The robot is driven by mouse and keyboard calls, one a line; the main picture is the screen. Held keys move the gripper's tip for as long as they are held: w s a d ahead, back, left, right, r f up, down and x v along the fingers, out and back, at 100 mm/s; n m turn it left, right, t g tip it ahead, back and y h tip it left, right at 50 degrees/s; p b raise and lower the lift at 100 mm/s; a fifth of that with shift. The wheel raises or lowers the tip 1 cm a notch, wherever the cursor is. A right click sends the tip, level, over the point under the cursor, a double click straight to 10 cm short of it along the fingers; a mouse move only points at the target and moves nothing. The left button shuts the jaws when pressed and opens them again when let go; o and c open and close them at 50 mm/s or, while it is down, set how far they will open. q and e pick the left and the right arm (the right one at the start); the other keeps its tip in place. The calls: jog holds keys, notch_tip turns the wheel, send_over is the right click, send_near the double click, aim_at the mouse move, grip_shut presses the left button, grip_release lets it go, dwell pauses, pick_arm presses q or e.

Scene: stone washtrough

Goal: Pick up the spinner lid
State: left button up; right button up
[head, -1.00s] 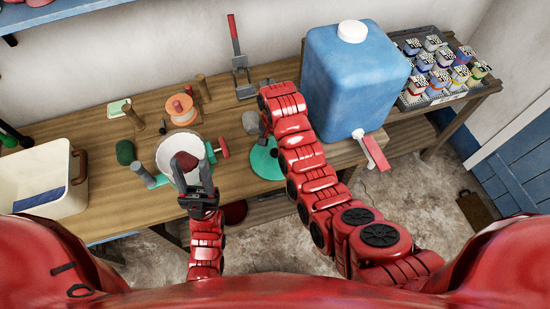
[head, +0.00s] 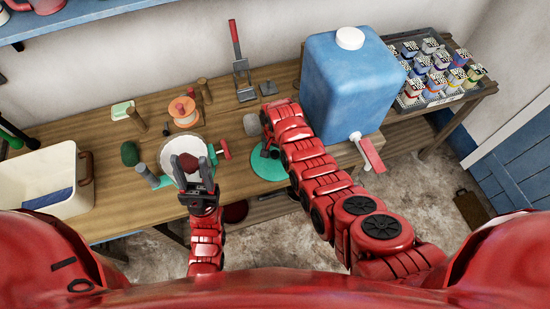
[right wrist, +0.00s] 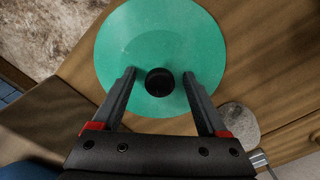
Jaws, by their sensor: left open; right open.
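The spinner lid (right wrist: 160,30) is a flat green disc with a black knob (right wrist: 159,82) at its middle, seen in the right wrist view. It lies on the wooden table; in the head view it shows partly (head: 270,166), with my right arm over the rest. My right gripper (right wrist: 160,75) is open, its fingers on either side of the knob, apart from it. My left gripper (head: 193,163) is open over the white bowl (head: 182,145), with a dark red round thing (head: 187,162) showing between its fingers; I cannot tell whether they touch it.
A grey round stone-like thing (right wrist: 239,122) sits beside the lid. A large blue jug (head: 352,80) stands to the right, and a white tub (head: 62,165) at the left. An orange spool (head: 183,108) and wooden pegs stand behind the bowl.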

grip_shut()
dwell(0.5)
